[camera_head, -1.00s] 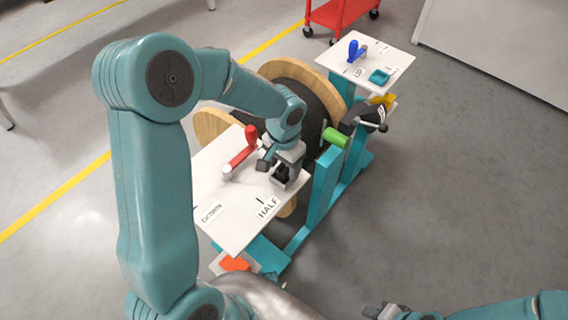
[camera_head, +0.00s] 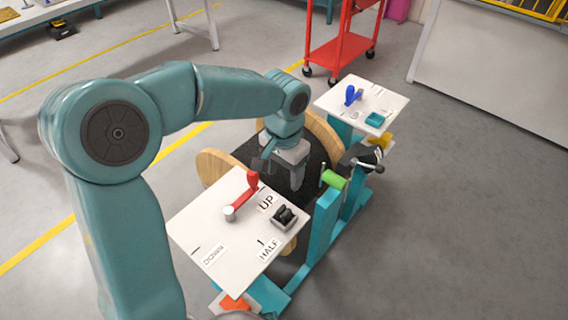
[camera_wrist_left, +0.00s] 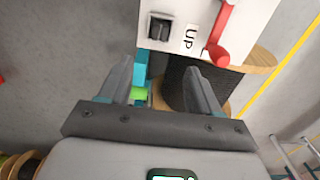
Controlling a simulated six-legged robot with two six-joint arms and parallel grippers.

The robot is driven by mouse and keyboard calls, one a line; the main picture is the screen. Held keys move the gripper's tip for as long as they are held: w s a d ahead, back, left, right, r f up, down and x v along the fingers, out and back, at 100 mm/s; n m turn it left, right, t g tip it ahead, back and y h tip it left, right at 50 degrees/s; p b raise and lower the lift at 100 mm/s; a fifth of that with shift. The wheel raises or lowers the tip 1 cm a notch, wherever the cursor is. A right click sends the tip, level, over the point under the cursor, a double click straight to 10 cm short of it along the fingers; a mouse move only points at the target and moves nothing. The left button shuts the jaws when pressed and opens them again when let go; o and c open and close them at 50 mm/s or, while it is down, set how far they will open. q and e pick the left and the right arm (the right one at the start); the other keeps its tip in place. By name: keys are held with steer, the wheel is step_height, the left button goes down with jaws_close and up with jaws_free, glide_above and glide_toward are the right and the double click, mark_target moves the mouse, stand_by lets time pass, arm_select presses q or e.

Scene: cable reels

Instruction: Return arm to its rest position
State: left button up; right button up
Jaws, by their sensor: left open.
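My left arm (camera_head: 110,225) comes in from the left and bends over the near white panel (camera_head: 205,225). My left gripper (camera_head: 282,176) hangs above and behind the panel, in front of the cable reel. In the wrist view the left gripper (camera_wrist_left: 160,78) has its fingers spread with nothing between them. The panel carries a red lever (camera_head: 243,196), a black rocker switch (camera_head: 285,216) and labels reading UP and HALF. The red lever (camera_wrist_left: 219,35) and the switch (camera_wrist_left: 160,29) also show beyond the fingers in the wrist view. My right gripper is out of view.
The wooden-flanged cable reel (camera_head: 222,172) stands on a teal frame (camera_head: 325,230). A second white panel (camera_head: 345,105) with a blue lever (camera_head: 352,96) is further back. A red cart (camera_head: 340,52) stands behind. The floor (camera_head: 460,210) at right is clear.

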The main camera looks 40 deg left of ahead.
arm_select(q)
steer(key=shift+r, duration=0.55)
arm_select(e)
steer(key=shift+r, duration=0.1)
